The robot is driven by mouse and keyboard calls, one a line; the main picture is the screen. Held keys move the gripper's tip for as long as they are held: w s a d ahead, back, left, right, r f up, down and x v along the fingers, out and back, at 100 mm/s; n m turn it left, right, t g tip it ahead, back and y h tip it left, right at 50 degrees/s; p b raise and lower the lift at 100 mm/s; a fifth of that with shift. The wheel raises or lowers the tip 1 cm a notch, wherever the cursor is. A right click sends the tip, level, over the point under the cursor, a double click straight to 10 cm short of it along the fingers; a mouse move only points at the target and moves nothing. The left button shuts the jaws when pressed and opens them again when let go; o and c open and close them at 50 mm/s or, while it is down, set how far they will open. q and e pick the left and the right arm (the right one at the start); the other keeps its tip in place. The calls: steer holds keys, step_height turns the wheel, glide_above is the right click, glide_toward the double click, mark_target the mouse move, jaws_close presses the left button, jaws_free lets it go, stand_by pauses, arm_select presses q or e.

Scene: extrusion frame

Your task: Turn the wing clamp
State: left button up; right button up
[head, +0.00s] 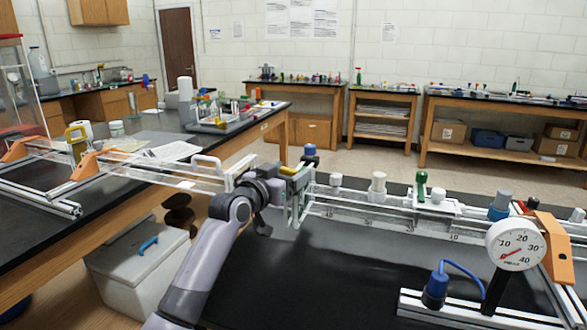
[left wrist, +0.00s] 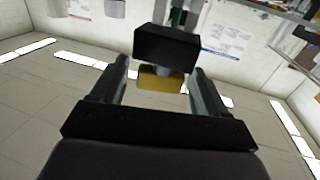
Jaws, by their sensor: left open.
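A small yellow piece (head: 289,170), which looks like the wing of the clamp, sits at the left end of the near rail. My left gripper (head: 287,184) reaches it from the left and hides part of it. In the left wrist view the yellow piece (left wrist: 160,80) lies between my two open fingers (left wrist: 160,82), below a black block (left wrist: 166,46). There is a gap at each side, and I cannot tell whether a finger touches it. My right gripper is in neither view.
The clear rail (head: 370,208) runs right from the clamp, carrying several knobs. A round dial gauge (head: 516,244) and a blue-capped part with a cable (head: 435,288) stand at the right. The black bench top (head: 330,275) is bare in front. A grey cooler (head: 135,265) stands on the floor.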

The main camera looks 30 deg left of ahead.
arm_select(q)
steer(key=shift+w, duration=1.1)
